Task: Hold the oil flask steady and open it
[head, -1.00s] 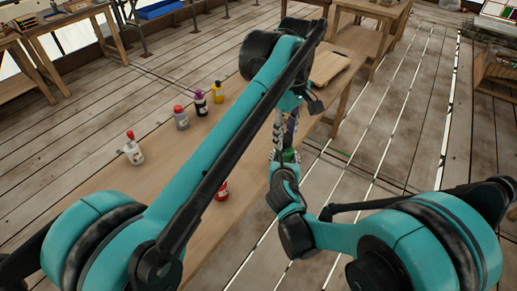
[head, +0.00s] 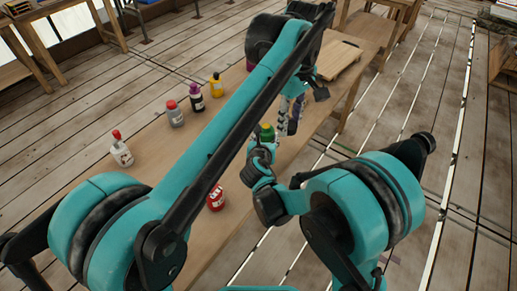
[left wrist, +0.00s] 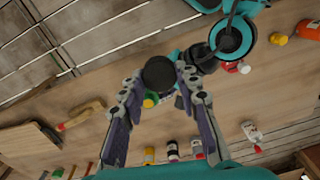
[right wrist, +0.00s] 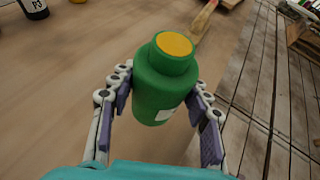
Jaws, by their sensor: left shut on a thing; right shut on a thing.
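The oil flask is a green bottle (right wrist: 160,95) with a round yellow top face; it stands between the fingers of my right gripper (right wrist: 159,115), which is shut on its body. In the head view the green flask (head: 266,132) shows just left of my left gripper (head: 291,116). In the left wrist view my left gripper (left wrist: 160,78) is shut on a dark round cap (left wrist: 158,72). The cap is apart from the flask; part of the green flask (left wrist: 150,97) shows below it. My right gripper is mostly hidden in the head view.
On the bench (head: 150,190) stand a white bottle with a red cap (head: 121,152), a grey one (head: 175,115), a purple-capped one (head: 196,97), a yellow one (head: 217,86) and a red one (head: 216,199). A wooden board (head: 338,60) lies at the far end.

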